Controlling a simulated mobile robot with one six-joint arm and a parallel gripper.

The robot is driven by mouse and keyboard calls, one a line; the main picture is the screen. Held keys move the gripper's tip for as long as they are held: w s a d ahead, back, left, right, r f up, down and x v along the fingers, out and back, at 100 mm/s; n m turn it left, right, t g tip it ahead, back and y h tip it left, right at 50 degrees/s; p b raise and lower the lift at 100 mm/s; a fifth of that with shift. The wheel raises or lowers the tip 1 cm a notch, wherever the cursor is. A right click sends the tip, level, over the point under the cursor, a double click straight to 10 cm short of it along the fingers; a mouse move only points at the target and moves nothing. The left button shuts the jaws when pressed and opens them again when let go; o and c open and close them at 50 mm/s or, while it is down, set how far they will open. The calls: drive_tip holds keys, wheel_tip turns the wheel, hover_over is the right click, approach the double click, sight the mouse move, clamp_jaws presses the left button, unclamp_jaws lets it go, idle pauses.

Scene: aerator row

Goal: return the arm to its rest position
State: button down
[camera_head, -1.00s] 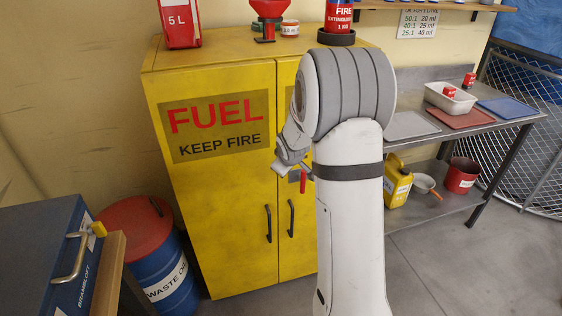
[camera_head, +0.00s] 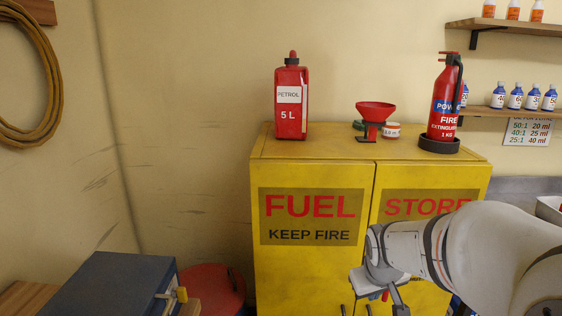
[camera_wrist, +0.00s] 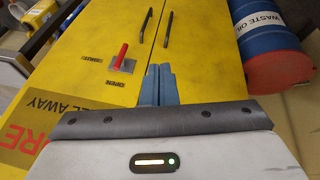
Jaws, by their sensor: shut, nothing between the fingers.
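My gripper shows in the wrist view (camera_wrist: 159,84) with its two blue-grey fingers together and nothing between them. It points at the yellow fuel cabinet (camera_wrist: 90,60), whose doors lie beyond the fingertips. In the head view my arm reaches in from the lower right, bent, in front of the cabinet (camera_head: 310,275). The gripper end is low in that view, near the bottom edge, and its fingers are not clear there. A red handle (camera_wrist: 122,58) on a grey plate is on the cabinet, left of the fingers and apart from them.
A petrol can (camera_head: 291,105), red funnel (camera_head: 375,112) and fire extinguisher (camera_head: 444,105) stand on the cabinet. A blue drum (camera_wrist: 272,55) is beside it. A blue box (camera_head: 110,288) is at lower left. Shelves with bottles (camera_head: 515,98) are at right.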

drive_tip(key=s+a+r+m+g, duration=0.1)
drive_tip(key=s+a, duration=0.1)
drive_tip(key=s, duration=0.5)
drive_tip(key=s+a+m+y, duration=0.1)
drive_tip(key=s+a, duration=0.2)
drive_tip(key=s, duration=0.5)
drive_tip(key=shift+s+a+r+g, duration=0.15)
drive_tip(key=shift+s+r+g, duration=0.05)
drive_tip(key=shift+r+g, duration=0.2)
